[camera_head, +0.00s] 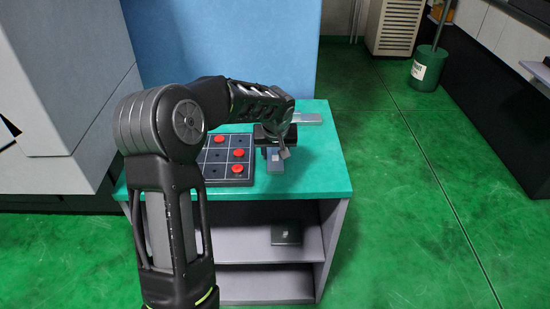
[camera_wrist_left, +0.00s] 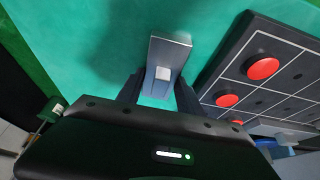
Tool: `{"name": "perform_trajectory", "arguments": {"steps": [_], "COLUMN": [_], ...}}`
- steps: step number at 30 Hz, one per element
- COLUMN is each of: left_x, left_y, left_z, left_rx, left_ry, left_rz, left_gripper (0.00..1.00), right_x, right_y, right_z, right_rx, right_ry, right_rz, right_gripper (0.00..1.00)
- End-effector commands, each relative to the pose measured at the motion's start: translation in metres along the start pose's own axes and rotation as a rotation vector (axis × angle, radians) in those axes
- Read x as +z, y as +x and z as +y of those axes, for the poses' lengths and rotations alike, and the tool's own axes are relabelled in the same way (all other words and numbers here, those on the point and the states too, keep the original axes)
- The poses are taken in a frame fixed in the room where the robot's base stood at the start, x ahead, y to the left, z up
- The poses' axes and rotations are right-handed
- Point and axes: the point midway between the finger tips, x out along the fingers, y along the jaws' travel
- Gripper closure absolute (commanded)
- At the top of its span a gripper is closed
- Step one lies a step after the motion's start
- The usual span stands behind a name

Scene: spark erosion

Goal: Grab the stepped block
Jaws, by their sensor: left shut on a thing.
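The stepped block (camera_wrist_left: 168,50) is grey, with a paler small face on its near part. It is between the two dark fingers of my left gripper (camera_wrist_left: 158,92) in the left wrist view. In the head view the block (camera_head: 274,161) shows below my left gripper (camera_head: 273,147), over the green table top near its front edge. My left gripper is shut on it, and the fingers and hand hide part of it. I cannot tell whether the block touches the table. My right gripper is not in view.
A dark grid board (camera_head: 238,171) with several red round pieces lies left of the block. A grey flat piece (camera_head: 307,118) lies at the table's back right. The green table top (camera_head: 325,165) is bare to the right. A small dark box (camera_head: 286,235) is on the shelf below.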

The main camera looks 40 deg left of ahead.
Motion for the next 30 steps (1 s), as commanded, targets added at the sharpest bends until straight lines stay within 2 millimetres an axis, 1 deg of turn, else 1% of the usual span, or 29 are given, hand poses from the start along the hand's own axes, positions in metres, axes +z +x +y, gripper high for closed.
{"name": "perform_trajectory", "arguments": {"steps": [7, 11, 14, 21, 24, 27, 30], "left_x": [-0.001, -0.005, -0.011, -0.029, -0.034, -0.038, -0.039], "left_y": [-0.002, -0.01, -0.023, -0.067, -0.081, -0.09, -0.093], "left_z": [0.0, 0.001, 0.001, 0.001, 0.001, 0.001, 0.0], "left_rx": [0.001, 0.002, 0.003, 0.003, 0.002, 0.001, 0.001], "left_ry": [0.0, 0.0, -0.001, -0.002, -0.001, 0.0, 0.0], "left_rz": [0.002, 0.004, 0.007, 0.007, 0.004, 0.003, 0.002], "left_gripper": [1.0, 1.0, 1.0, 1.0, 1.0, 1.0, 1.0], "right_x": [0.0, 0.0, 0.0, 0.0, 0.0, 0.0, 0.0], "right_y": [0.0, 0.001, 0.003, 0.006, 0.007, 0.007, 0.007], "right_z": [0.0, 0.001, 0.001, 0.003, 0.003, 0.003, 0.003], "right_rx": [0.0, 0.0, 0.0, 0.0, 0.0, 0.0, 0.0], "right_ry": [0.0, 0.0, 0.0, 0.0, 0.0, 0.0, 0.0], "right_rz": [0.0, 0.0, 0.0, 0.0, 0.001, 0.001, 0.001], "right_gripper": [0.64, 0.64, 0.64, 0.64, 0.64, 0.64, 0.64]}}
